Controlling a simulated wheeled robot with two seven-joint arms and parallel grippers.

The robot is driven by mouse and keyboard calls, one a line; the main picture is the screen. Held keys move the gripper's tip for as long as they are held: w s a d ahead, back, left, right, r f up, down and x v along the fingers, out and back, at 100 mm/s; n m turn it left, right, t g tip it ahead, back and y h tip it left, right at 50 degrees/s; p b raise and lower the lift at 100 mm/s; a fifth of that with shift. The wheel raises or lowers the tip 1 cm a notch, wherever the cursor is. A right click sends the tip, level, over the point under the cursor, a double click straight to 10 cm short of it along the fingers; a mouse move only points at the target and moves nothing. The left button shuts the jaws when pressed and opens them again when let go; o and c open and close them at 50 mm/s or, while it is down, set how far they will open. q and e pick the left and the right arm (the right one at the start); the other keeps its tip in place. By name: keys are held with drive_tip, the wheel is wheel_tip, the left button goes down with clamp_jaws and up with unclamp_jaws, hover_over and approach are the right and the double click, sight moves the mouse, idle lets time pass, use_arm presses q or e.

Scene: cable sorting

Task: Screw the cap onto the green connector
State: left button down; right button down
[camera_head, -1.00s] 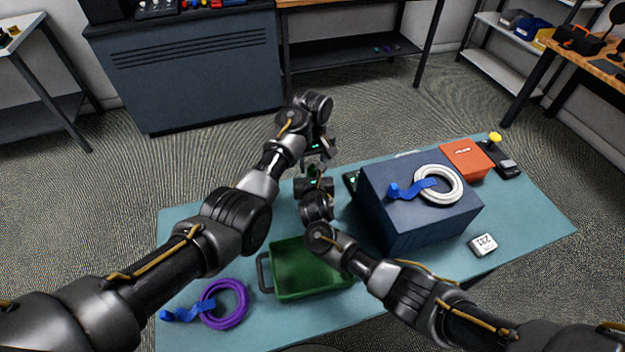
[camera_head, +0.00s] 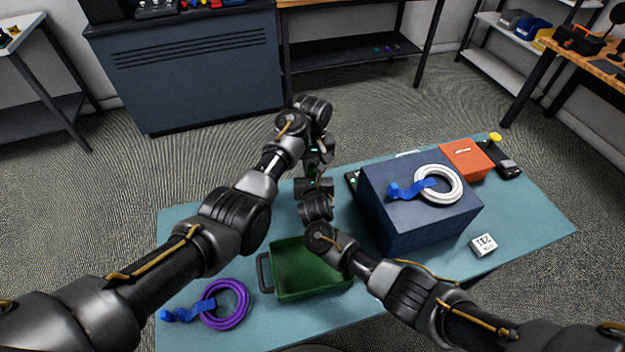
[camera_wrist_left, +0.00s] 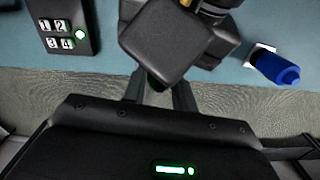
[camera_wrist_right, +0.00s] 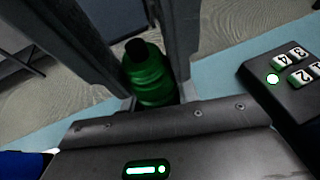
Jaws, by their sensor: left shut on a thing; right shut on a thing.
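The green connector (camera_wrist_right: 152,80) is held between the fingers of my right gripper (camera_wrist_right: 140,65), with a dark end at its top in the right wrist view. My left gripper (camera_wrist_left: 160,95) is shut on a small dark piece that looks like the cap, mostly hidden behind a black block in the left wrist view. In the head view my left gripper (camera_head: 319,150) is just beyond my right gripper (camera_head: 315,187), the two close together above the table.
A green tray (camera_head: 283,297) stands in front of the grippers, and a dark blue box (camera_head: 415,225) to their right. A switch box (camera_wrist_left: 70,25) and a blue connector (camera_wrist_left: 276,68) lie nearby. A purple cable coil (camera_head: 228,318) lies front left.

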use_arm(q)
drive_tip(key=m, duration=0.5)
drive_tip(key=c, duration=1.1)
unclamp_jaws()
drive_tip(key=shift+r, duration=0.1)
drive_tip(key=shift+r, duration=2.15)
